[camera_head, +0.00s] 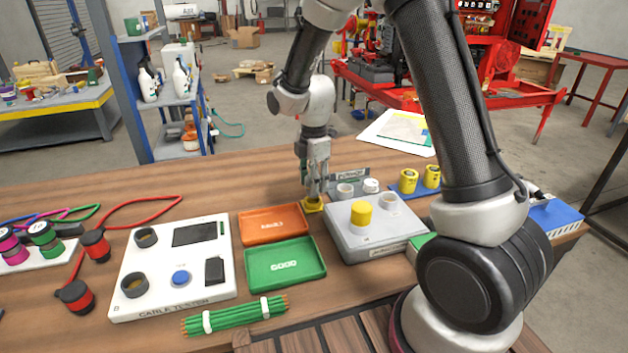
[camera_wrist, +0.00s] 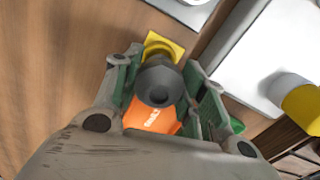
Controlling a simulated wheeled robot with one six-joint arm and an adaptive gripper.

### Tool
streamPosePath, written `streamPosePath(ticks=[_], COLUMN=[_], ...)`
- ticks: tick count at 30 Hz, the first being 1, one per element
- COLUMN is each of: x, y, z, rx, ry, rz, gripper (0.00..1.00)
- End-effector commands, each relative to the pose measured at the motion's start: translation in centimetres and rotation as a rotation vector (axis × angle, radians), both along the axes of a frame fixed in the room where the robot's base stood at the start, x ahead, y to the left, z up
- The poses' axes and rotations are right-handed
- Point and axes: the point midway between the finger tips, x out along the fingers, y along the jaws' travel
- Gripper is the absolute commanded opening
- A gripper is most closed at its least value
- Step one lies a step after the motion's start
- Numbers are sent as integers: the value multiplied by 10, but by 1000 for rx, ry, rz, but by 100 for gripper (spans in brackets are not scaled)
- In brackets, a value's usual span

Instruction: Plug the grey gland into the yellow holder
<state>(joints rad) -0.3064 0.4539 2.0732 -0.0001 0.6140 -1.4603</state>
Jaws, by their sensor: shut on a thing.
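The grey gland (camera_wrist: 158,86) is round and dark, with a hole in its near end. It sits between the green-padded fingers of my gripper (camera_wrist: 163,72), which is shut on it. The yellow holder (camera_wrist: 163,41) has a square base and shows just behind the gland in the wrist view. In the head view the holder (camera_head: 313,206) stands on the wooden table, directly below my gripper (camera_head: 315,190), which points down. The fingers hide most of the gland there. I cannot tell whether the gland's lower end is inside the holder or just above it.
An orange tray (camera_head: 256,239) and a green tray (camera_head: 262,274) lie left of and nearer than the holder. A grey box with a yellow knob (camera_head: 340,240) stands close at the right. A white tester panel (camera_head: 200,290) is further left.

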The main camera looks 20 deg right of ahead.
Motion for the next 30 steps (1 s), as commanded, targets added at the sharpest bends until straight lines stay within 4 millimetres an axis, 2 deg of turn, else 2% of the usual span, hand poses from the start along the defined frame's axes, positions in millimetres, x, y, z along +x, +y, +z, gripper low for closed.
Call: streamPosePath(ticks=[13, 30], x=[0, 0], y=[0, 0], z=[-1, -12], rx=[0, 0], ry=[0, 0], rz=[0, 0], gripper=[12, 12])
